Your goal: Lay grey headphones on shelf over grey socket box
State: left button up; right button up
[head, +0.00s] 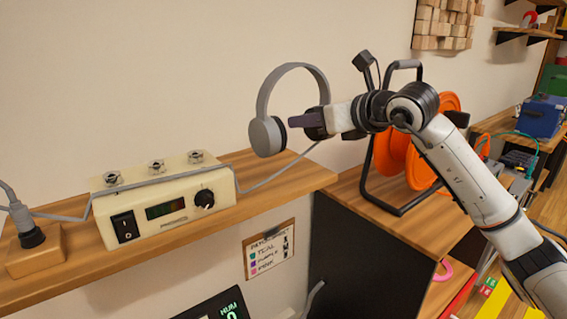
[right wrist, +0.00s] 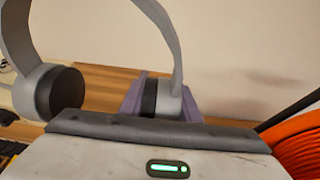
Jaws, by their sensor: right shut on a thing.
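The grey headphones (head: 267,132) hang upright in the air, above the right end of the wooden shelf (head: 285,182). My right gripper (head: 303,120) comes from the right and is shut on one earcup. In the right wrist view the purple fingers (right wrist: 160,98) clasp that earcup, and the other earcup (right wrist: 60,92) hangs free at the left with the band arching up out of frame. The headphones look clear of the shelf. I cannot make out a grey socket box; a wooden block (head: 36,258) with a grey plug stands at the shelf's left end. My left gripper is out of view.
A cream amplifier (head: 165,205) with knobs and a display fills the shelf's middle. A grey cable (head: 275,176) runs across it towards the right. The shelf's right end is mostly bare. An orange cable reel (head: 392,160) on a black frame stands right, under my arm.

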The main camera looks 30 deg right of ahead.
aim_at(306, 170)
notch_tip(306, 170, down, 4)
jog(key=shift+s, duration=0.1)
notch_tip(306, 170, down, 4)
jog(key=shift+f+b, duration=0.1)
jog(key=shift+b, duration=0.25)
